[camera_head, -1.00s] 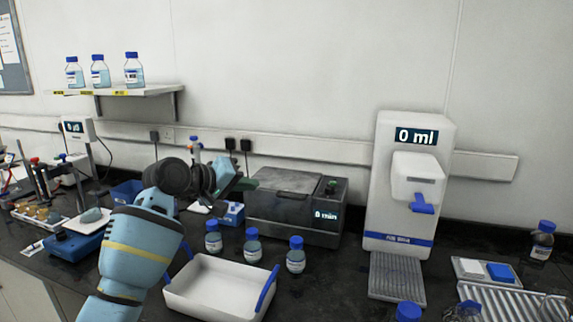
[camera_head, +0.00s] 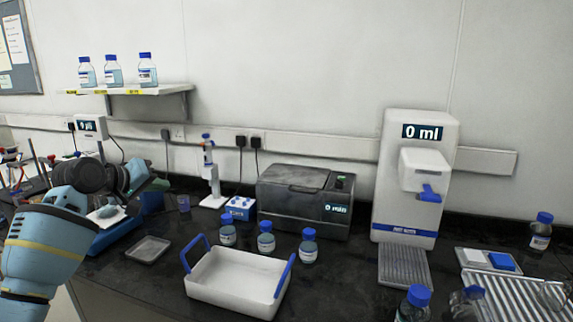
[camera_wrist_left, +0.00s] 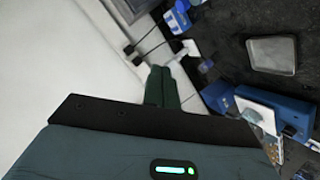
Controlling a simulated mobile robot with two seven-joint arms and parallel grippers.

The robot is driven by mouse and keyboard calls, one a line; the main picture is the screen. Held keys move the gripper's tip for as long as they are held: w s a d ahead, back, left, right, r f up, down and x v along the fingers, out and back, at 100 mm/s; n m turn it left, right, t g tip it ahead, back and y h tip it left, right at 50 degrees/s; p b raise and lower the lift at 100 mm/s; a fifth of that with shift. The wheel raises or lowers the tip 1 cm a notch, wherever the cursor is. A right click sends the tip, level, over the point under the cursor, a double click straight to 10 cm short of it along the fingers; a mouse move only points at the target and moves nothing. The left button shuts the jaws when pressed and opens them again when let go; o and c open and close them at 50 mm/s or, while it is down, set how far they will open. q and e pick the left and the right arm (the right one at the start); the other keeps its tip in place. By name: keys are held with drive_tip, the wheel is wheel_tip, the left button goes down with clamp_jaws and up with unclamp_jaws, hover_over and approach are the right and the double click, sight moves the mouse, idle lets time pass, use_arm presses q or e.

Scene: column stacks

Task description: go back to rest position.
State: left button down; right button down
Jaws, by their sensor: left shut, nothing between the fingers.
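My left arm comes in from the left edge in the head view. Its gripper (camera_head: 146,183) is above the left part of the bench, in front of the scale. In the left wrist view the two dark green fingers (camera_wrist_left: 161,86) are together with nothing between them. They point toward the wall and are apart from everything. My right gripper is in neither view.
A white tray with blue handles (camera_head: 235,283) stands at the front middle. Several blue-capped bottles (camera_head: 266,240) stand behind it. A grey bath (camera_head: 303,205) and a white dispenser (camera_head: 412,180) stand at the back. A small grey dish (camera_head: 149,249) lies near the arm.

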use_arm(q)
drive_tip(key=s+a+n+y, duration=0.1)
drive_tip(key=a+y, duration=0.1)
drive_tip(key=a, duration=0.7)
drive_tip(key=s+f+m+g+y, duration=0.15)
drive_tip(key=s+f, duration=0.35)
drive_tip(key=f, duration=0.7)
drive_tip(key=s+f+m+y, duration=0.1)
drive_tip(key=s+f+m, duration=0.1)
drive_tip(key=s+f, duration=0.65)
drive_tip(key=s+f+m+y, duration=0.1)
drive_tip(key=s+f+m, duration=0.15)
drive_tip(key=f, duration=1.25)
drive_tip(key=s+d+f+m+h, duration=0.15)
drive_tip(key=s+f, duration=0.25)
drive_tip(key=s, duration=0.6)
drive_tip(key=s+d+f+m+g, duration=0.1)
drive_tip(key=s+d+f+m, duration=0.25)
drive_tip(key=s, duration=0.55)
drive_tip(key=s+d+f+m+h, duration=0.15)
drive_tip(key=s+f, duration=0.25)
drive_tip(key=s, duration=0.6)
drive_tip(key=s+d+n, duration=0.1)
drive_tip(key=d+n, duration=0.4)
drive_tip(key=d, duration=0.8)
drive_tip(key=shift+s+f+y, duration=0.15)
drive_tip(key=shift+f+y, duration=0.2)
drive_tip(key=shift+f, duration=0.05)
drive_tip(key=shift+a+t, duration=0.1)
drive_tip(key=shift+t, duration=0.15)
